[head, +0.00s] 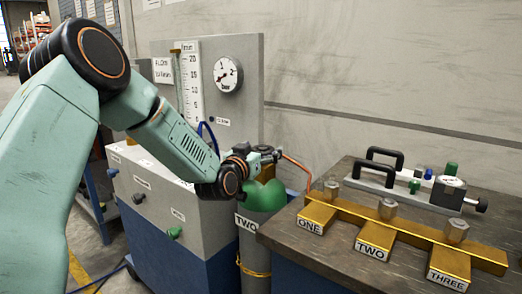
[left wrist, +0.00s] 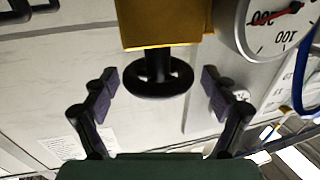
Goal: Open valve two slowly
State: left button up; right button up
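A grey cylinder (head: 254,258) with a green top (head: 262,196) bears a label reading TWO. A brass manifold (head: 404,228) on the bench has blocks labelled ONE, TWO (head: 372,252) and THREE. My left gripper (head: 268,155) is just above the green top and hides part of the cylinder's fittings. In the left wrist view, my left gripper (left wrist: 161,84) is open. A black handwheel (left wrist: 156,86) on a brass block (left wrist: 165,24) shows between its fingers, with gaps on both sides. I cannot tell how far ahead of the fingertips it is. My right gripper is not in view.
A grey panel with a round gauge (head: 222,74) and a flow tube (head: 190,83) stands behind my left arm. A thin copper pipe (head: 297,170) runs beside the gripper. A black-handled device (head: 400,178) lies at the back of the dark bench (head: 325,262).

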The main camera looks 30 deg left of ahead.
pick_arm(q)
jog(key=shift+d, duration=0.15)
jog(key=c, duration=1)
jog(key=shift+y, duration=0.3)
jog(key=shift+w+d+n+g+y+p, duration=0.1)
jog(key=shift+n+g+y+p, duration=0.3)
jog(key=shift+n+y, duration=0.8)
jog(key=shift+r+n+g+y+p, duration=0.1)
jog(key=shift+n+g+y+p, duration=1.05)
jog(key=shift+y, duration=1.35)
jog(key=shift+n+b, duration=0.3)
jog(key=shift+n, duration=0.15)
jog(key=o, duration=1.2)
